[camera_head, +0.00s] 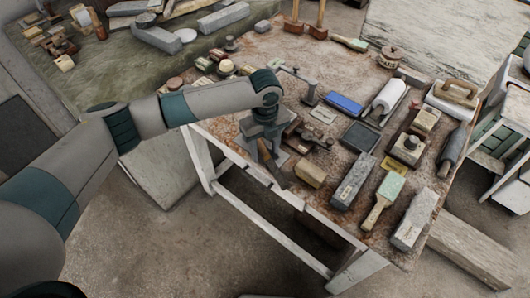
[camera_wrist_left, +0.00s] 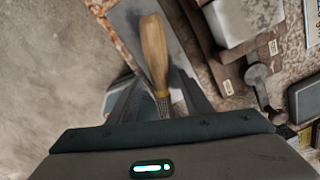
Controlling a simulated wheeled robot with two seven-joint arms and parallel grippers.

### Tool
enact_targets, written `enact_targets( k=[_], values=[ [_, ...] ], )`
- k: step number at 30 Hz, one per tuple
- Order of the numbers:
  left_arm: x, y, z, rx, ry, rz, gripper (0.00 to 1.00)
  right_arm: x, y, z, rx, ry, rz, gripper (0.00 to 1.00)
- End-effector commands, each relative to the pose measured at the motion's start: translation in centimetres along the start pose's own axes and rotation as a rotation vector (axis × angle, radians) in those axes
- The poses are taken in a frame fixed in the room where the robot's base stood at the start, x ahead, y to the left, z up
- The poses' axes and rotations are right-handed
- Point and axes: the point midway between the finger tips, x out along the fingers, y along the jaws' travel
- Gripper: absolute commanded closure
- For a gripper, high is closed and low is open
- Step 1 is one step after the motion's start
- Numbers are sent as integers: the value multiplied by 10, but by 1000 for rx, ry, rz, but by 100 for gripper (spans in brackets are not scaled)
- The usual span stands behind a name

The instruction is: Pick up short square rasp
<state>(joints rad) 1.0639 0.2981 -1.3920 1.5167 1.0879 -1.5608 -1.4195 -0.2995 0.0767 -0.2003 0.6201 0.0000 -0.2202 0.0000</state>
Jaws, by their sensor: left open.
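The short rasp, with a light wooden handle (camera_wrist_left: 154,50) and a cross-hatched metal part (camera_wrist_left: 163,103), lies near the table's edge. My left gripper (camera_wrist_left: 160,100) is open and points down over the rasp. In the wrist view its fingers are on either side of the metal part, with the handle reaching away past them. The far end of the metal part is hidden behind the gripper body. I cannot tell whether the fingers touch it. My right gripper is not in view.
The worktable (camera_head: 330,75) is crowded. A tan block (camera_head: 310,174), a grey block (camera_head: 353,181) and a green-bristled brush (camera_head: 383,200) lie to the right. Open floor (camera_head: 230,240) lies in front of the table.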

Motion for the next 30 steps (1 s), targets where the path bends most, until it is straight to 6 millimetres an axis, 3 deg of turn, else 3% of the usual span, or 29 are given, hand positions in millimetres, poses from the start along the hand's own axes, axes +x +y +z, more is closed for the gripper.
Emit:
enact_targets(
  k=[5,11,23,30],
  values=[
    [0,0,0,0,0,0,55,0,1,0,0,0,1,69],
    [0,0,0,0,0,0,100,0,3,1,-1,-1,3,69],
    [-4,-1,1,0,-1,-2,100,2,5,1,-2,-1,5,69],
    [-26,-1,1,1,-2,-4,100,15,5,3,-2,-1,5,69]
  ],
)
